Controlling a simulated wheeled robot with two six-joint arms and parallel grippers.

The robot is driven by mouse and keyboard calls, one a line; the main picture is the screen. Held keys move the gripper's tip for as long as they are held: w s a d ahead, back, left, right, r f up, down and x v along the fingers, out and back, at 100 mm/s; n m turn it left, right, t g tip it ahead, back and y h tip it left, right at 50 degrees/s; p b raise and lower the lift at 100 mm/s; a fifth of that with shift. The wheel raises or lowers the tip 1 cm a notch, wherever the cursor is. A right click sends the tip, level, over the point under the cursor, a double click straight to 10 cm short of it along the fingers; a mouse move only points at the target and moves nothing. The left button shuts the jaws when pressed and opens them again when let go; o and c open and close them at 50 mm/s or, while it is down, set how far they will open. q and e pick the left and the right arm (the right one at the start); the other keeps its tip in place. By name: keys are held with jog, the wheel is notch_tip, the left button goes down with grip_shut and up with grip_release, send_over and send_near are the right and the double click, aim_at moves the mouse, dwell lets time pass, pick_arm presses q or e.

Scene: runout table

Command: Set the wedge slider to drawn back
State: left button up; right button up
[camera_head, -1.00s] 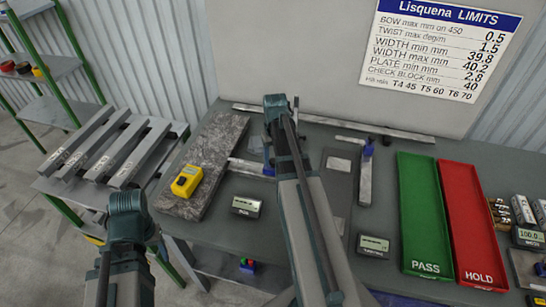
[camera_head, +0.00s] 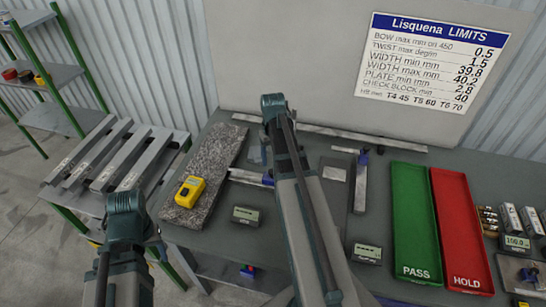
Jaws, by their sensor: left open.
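A steel strip with a blue slider-like piece (camera_head: 363,157) lies right of the centre arm. A second steel bar (camera_head: 248,177) with a blue end (camera_head: 268,181) lies left of that arm, which partly hides it. I cannot tell for certain which blue piece is the wedge slider, nor how it is set. My left gripper (camera_head: 156,243) is low at the left, open and mostly hidden behind its own arm, apart from both blue pieces. My right arm reaches over the middle of the table; its fingers are hidden.
A granite plate (camera_head: 226,150) carries a yellow instrument (camera_head: 190,190). Small display units (camera_head: 246,215) stand on the table (camera_head: 220,240). A green PASS tray (camera_head: 412,215) and a red HOLD tray (camera_head: 460,220) lie right. Grey bars rest on a rack (camera_head: 60,200) at left.

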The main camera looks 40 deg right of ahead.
aim_at(272, 172)
pick_arm(q)
notch_tip(272, 172, up, 8)
jog(key=p, duration=0.6)
jog(key=shift+f, duration=0.15)
pick_arm(e)
notch_tip(272, 172, up, 8)
jog(key=shift+f, duration=0.15)
pick_arm(q)
notch_tip(272, 172, down, 15)
jog(key=b, duration=1.4)
pick_arm(e)
jog(key=s+a+f+n, duration=0.2)
jog(key=a+f, duration=0.3)
jog(key=a, duration=0.6)
jog(key=s+a+f+n, duration=0.2)
jog(key=s+a+f, duration=0.2)
jog(key=a, duration=0.8)
jog(key=s+a+f+n+h, duration=0.1)
jog(key=s+a+f, duration=0.4)
jog(key=a, duration=0.6)
jog(key=shift+s+a+f+n, duration=0.2)
jog(key=shift+a+f+n, duration=0.15)
jog(key=shift+n, duration=0.15)
